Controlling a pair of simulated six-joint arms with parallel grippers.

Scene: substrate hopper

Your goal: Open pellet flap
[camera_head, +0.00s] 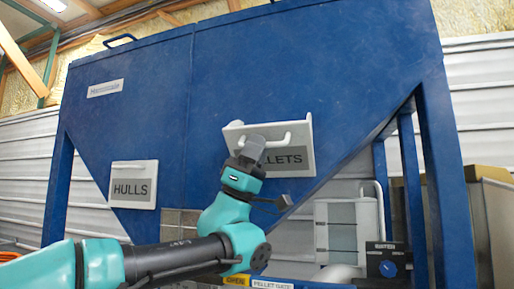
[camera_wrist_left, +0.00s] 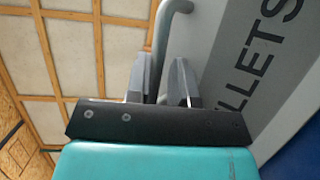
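The pellet flap (camera_head: 298,160) is a pale panel with a dark "PELLETS" label on the front of the blue hopper (camera_head: 285,70). My gripper and wrist hide the flap's lower left part. My right gripper is not in view.
The closed "HULLS" flap (camera_head: 133,185) sits to the left on the hopper. A control box with a blue knob (camera_head: 388,262) and a pale panel (camera_head: 343,235) are at lower right. Blue hopper legs (camera_head: 443,190) stand at the right.

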